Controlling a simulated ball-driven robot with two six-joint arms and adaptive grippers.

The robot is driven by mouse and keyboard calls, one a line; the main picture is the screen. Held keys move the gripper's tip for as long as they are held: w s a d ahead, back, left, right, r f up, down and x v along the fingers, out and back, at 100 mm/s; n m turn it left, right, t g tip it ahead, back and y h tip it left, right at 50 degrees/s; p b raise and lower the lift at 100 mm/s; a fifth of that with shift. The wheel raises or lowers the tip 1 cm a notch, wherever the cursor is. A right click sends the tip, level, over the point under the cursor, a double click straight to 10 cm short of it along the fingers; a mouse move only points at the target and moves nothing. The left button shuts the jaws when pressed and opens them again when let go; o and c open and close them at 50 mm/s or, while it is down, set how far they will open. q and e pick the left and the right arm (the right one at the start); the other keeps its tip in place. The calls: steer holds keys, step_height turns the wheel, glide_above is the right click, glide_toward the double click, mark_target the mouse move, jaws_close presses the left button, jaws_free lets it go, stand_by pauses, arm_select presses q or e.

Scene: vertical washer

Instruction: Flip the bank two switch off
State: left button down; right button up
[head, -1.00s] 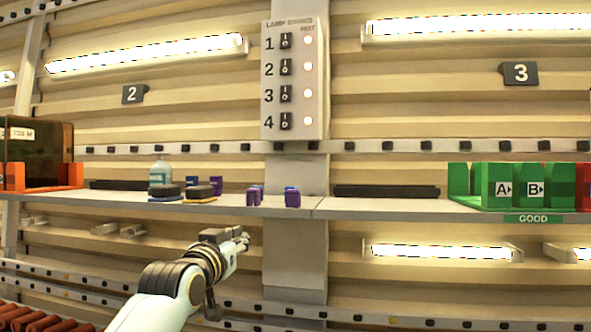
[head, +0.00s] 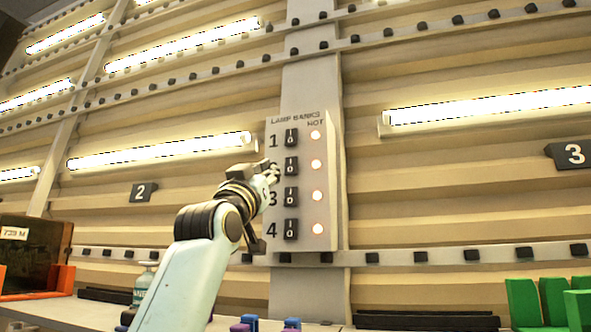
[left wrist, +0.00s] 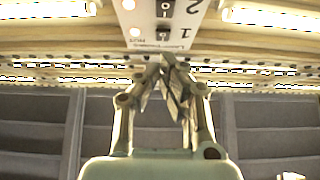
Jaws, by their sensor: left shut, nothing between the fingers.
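The lamp-bank panel (head: 324,215) is a pale box on the column, with four dark switches marked 1 to 4 and a glowing round light beside each. The bank two switch (head: 291,166) is the second from the top, and its light (head: 316,164) glows. My left gripper (head: 273,172) is shut and empty, its tips just left of that switch and covering the number 2; I cannot tell whether they touch. In the left wrist view the panel is upside down, with the bank two switch (left wrist: 163,9) at the top edge and the shut fingers (left wrist: 172,62) below it.
The bank one switch (head: 291,138) and bank three switch (head: 291,197) sit close above and below. A shelf (head: 330,327) with a bottle (head: 145,283), purple and blue pieces and green bins (head: 540,302) runs below. Lit tubes (head: 160,151) flank the panel.

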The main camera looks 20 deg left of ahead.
arm_select(q)
steer(key=p, duration=0.3)
glide_toward(293, 160)
step_height(293, 160, up, 4)
steer(key=w, duration=0.3)
steer(key=shift+d+f, duration=0.15)
steer(key=shift+f, duration=0.15)
steer(key=shift+w+f, duration=0.15)
steer(key=shift+w, duration=0.45)
arm_select(e)
steer(key=r, duration=0.1)
steer(key=s+r, duration=0.1)
steer(key=r, duration=0.1)
steer(key=shift+s, duration=0.2)
arm_select(q)
steer(key=shift+f, duration=0.1)
arm_select(e)
steer(key=shift+f, duration=0.15)
